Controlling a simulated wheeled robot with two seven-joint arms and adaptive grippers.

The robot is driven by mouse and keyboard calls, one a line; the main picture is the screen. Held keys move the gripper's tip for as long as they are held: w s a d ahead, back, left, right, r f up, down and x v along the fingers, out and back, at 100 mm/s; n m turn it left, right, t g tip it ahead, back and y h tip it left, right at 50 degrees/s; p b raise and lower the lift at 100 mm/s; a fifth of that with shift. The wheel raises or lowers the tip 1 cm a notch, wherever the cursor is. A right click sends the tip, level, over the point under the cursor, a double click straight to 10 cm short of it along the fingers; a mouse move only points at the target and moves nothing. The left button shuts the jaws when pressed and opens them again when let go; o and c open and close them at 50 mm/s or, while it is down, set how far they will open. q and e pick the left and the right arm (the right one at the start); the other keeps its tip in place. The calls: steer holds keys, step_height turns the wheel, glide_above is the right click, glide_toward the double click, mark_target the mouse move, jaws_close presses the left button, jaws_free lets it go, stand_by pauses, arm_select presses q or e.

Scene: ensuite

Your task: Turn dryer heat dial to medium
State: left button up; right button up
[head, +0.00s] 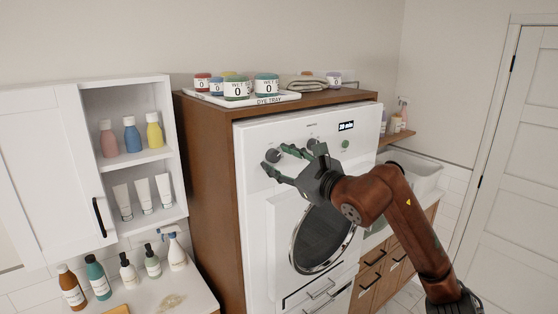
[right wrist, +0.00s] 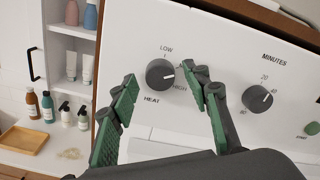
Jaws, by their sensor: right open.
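The heat dial (right wrist: 157,74) is a dark round knob on the dryer's white panel, with LOW printed above it and HEAT below. Its white mark points to the right, toward labels partly hidden by a finger of mine and hard to read. My right gripper (right wrist: 159,76) is open, with one green fingertip on each side of the dial. I cannot tell whether either finger touches it. In the head view the right gripper (head: 278,158) is at the dryer's upper panel (head: 258,140), and the dial is largely hidden there. My left gripper is not in view.
A MINUTES dial (right wrist: 257,97) and a green start button (right wrist: 311,128) lie to the right of the heat dial. The round dryer door (head: 322,240) is below. A dye tray (head: 240,99) with several jars stands on the wooden cabinet (head: 210,190). White shelves stand left.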

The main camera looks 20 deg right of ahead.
steer(key=v, duration=1.2)
